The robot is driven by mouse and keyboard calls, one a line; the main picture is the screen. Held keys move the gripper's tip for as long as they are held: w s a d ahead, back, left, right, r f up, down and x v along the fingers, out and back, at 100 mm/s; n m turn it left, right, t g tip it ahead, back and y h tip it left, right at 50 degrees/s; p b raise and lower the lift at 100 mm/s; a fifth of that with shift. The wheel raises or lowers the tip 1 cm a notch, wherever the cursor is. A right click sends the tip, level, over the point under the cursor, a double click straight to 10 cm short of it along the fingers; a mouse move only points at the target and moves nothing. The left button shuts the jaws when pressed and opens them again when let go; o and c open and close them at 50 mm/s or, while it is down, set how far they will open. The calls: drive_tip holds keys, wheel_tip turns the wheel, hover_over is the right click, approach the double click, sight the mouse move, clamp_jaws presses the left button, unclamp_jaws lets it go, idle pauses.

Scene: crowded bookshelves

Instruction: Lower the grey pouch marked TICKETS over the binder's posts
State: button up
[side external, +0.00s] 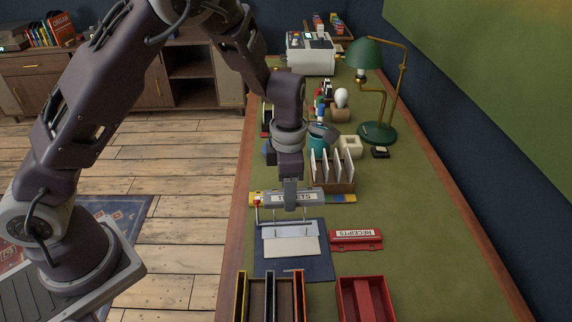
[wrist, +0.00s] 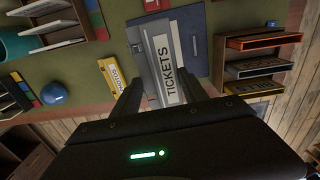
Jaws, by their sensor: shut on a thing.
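The grey pouch (wrist: 184,72) has a white label reading TICKETS. My gripper (wrist: 162,88) is shut on it, with one finger at each side of the label. In the side view my gripper (side external: 290,203) holds the pouch (side external: 312,198) level above the far end of the open binder. The dark blue binder (side external: 318,268) lies flat on the desk with pale sheets (side external: 290,245) in it. A thin metal post (side external: 257,213) shows at the left end of the pouch. Whether the pouch touches the posts is unclear, as the pouch and my fingers hide that area.
A red pouch marked RECEIPTS (side external: 356,237) lies right of the binder. A yellow pouch (wrist: 112,75) lies beyond it. A card rack (side external: 333,180) stands behind, with open-topped trays (side external: 268,300) in front. Green desk surface on the right is clear.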

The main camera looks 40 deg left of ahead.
drive_tip(key=shift+s+d, duration=0.55)
drive_tip(key=shift+s, duration=0.2)
wheel_tip(320, 180, down, 4)
drive_tip(key=shift+f, duration=0.5)
hover_over(287, 242)
drive_tip(key=shift+f, duration=2.65)
drive_tip(key=shift+f, duration=0.1)
drive_tip(key=shift+f, duration=1.85)
drive_tip(key=o, duration=1.5)
